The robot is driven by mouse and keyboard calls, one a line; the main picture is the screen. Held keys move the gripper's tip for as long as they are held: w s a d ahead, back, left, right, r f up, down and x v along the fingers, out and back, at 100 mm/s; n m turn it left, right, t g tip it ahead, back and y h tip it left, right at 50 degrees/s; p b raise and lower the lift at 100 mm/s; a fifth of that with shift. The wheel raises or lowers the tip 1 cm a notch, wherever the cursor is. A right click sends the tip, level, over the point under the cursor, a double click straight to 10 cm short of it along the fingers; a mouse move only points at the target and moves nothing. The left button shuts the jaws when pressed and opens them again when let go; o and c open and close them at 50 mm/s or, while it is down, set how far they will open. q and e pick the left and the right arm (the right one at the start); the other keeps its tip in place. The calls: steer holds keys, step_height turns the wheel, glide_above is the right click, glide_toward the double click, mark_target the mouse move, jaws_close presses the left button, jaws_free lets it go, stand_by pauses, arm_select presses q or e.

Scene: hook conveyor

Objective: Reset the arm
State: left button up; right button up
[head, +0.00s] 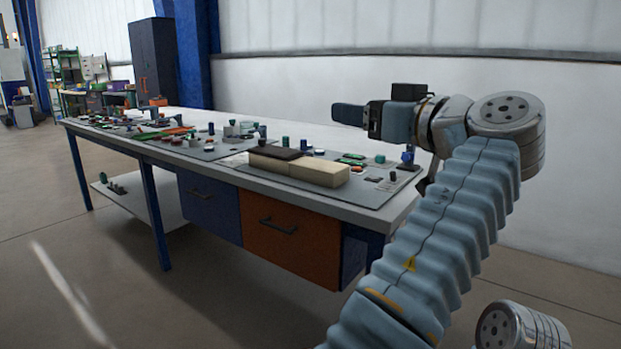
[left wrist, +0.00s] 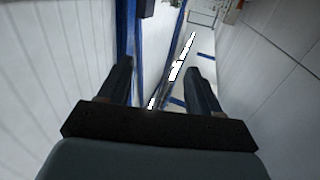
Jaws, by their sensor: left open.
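My left gripper (head: 346,114) is raised above the right end of the workbench in the head view and points left. My grey ribbed arm rises to it from the bottom of the picture. In the left wrist view the two dark fingers of the left gripper (left wrist: 160,70) stand wide apart with nothing between them. The gripper is apart from the bench top and touches nothing that I can see. My right gripper is not in view.
A long workbench (head: 330,144) with blue legs carries a cream block (head: 298,168) and several small parts on grey mats. Orange (head: 290,235) and blue drawers (head: 208,208) hang below. A dark cabinet (head: 152,60) stands behind. The floor in front is clear.

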arm_select(q)
steer(key=w+a+f+m+g+h, duration=0.2)
steer(key=w+f+m, duration=0.1)
steer(key=w+f, duration=0.75)
steer(key=w+a+f+m+g+h, duration=0.1)
steer(key=w+a+f+m+h, duration=0.2)
steer(key=w+f, duration=0.8)
steer(key=s+a+f+m+g+h, duration=0.1)
steer(key=a+f+m+g, duration=0.15)
steer(key=f, duration=1.15)
steer(key=s+a+f+m+g+h, duration=0.15)
steer(key=a+f, duration=0.25)
steer(key=f, duration=0.9)
steer(key=s+a+f+g+h, duration=0.2)
steer(key=s+f, duration=0.4)
steer(key=f, duration=0.5)
steer(key=s+a+f+g+h, duration=0.1)
steer(key=s+a+f+g, duration=0.2)
steer(key=s+f, duration=0.55)
steer(key=s+a+f+n+g+h, duration=0.1)
steer(key=s+f, duration=0.3)
steer(key=s, duration=0.8)
steer(key=s+f+n+g+h, duration=0.1)
steer(key=s+f+n+h, duration=0.2)
steer(key=s, duration=1)
step_height(320, 180, down, 3)
steer(key=shift+a+r+n, duration=0.2)
steer(key=shift+a+n, duration=0.2)
